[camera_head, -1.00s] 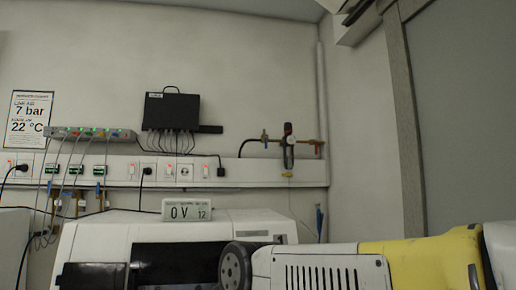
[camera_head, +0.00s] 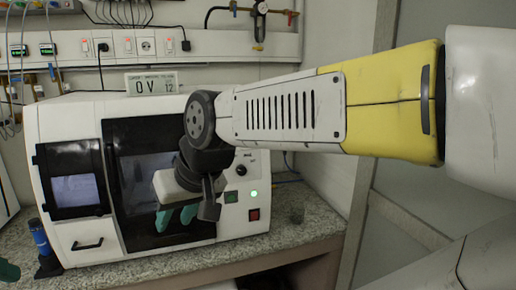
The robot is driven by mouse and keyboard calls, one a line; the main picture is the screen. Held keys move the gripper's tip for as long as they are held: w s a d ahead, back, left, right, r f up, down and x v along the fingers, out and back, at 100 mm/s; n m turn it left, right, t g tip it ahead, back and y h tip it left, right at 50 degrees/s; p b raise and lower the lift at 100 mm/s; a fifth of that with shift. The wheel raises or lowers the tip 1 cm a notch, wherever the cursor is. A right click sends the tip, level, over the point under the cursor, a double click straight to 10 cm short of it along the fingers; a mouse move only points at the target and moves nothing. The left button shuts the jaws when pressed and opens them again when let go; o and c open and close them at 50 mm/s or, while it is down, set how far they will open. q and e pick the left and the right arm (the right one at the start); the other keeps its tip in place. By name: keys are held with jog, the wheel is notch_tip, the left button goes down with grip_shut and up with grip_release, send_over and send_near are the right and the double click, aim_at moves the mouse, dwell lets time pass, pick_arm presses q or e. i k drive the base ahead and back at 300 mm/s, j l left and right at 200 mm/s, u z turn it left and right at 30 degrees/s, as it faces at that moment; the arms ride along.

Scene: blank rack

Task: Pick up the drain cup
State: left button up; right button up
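I cannot make out the drain cup for certain. My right arm reaches in from the right, and my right gripper (camera_head: 176,217) hangs in front of the machine's dark window. Its two teal fingers point down with a gap between them, and nothing shows in it. A teal tip at the lower left edge (camera_head: 8,271) looks like part of my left gripper; the rest is out of view.
The white machine (camera_head: 75,128) with a dark front fills the left and middle of the counter (camera_head: 175,266). A blue cylinder (camera_head: 38,236) stands in a dark holder at its left. A small display (camera_head: 152,83) sits on top. The counter's right end is mostly clear.

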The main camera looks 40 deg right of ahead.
aim_at(298, 213)
jog(key=z, duration=1.75)
jog(key=i+l+u, duration=0.1)
jog(key=i+u, duration=0.4)
jog(key=i, duration=0.2)
